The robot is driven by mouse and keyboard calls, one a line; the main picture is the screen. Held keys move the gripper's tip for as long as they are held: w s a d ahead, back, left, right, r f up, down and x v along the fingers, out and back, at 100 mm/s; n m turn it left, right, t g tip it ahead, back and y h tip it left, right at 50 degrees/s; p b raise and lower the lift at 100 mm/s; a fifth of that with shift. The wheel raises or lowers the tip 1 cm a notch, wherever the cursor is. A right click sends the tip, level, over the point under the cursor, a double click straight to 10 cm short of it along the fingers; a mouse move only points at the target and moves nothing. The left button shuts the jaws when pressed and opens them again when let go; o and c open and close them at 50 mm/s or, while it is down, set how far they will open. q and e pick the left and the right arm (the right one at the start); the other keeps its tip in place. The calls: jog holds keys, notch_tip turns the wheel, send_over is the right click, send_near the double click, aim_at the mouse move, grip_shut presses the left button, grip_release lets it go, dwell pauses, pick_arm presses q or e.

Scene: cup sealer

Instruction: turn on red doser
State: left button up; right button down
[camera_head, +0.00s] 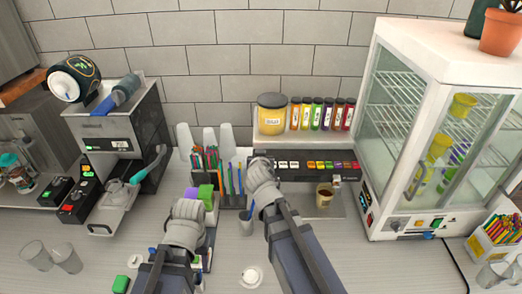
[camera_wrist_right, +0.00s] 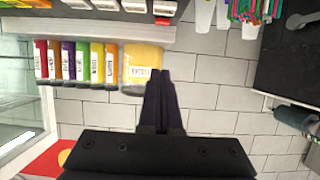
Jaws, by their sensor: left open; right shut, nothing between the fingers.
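A dark doser row (camera_head: 300,178) runs along the back wall under a shelf, with pale labels on its left and coloured labels on its right. The red label (camera_head: 355,166) appears to be at the right end, too small to be sure. In the right wrist view, part of the row (camera_wrist_right: 105,8) shows along the top edge. My right gripper (camera_wrist_right: 162,75) is shut and empty, pointing toward the wall and shelf. In the head view its arm reaches the doser row's left end, hiding part of it. My left gripper (camera_head: 190,207) is open, lower left; its fingertips are mostly hidden.
A yellow jar (camera_head: 272,114) and several coloured bottles (camera_head: 318,114) stand on the shelf. A brown cup (camera_head: 324,195) stands below the row's right part. A glass cabinet (camera_head: 430,130) is at right. Cups and straws stand between.

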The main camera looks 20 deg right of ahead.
jog(key=b+x, duration=0.4)
jog(key=x, duration=0.6)
jog(key=shift+w+f, duration=0.2)
jog(key=shift+w, duration=0.05)
jog(key=f+b, duration=0.1)
jog(key=s+f+b, duration=0.1)
jog(key=shift+a+f+b, duration=0.1)
jog(key=shift+f+b, duration=0.25)
jog(key=shift+b, duration=0.05)
jog(key=shift+s+f+b, duration=0.15)
jog(key=shift+f+b, duration=0.2)
jog(key=shift+b, duration=0.05)
jog(key=shift+f, duration=0.1)
jog(key=shift+s+f+b, duration=0.2)
jog(key=shift+f+b, duration=0.25)
jog(key=shift+b, duration=0.1)
jog(key=shift+r, duration=0.2)
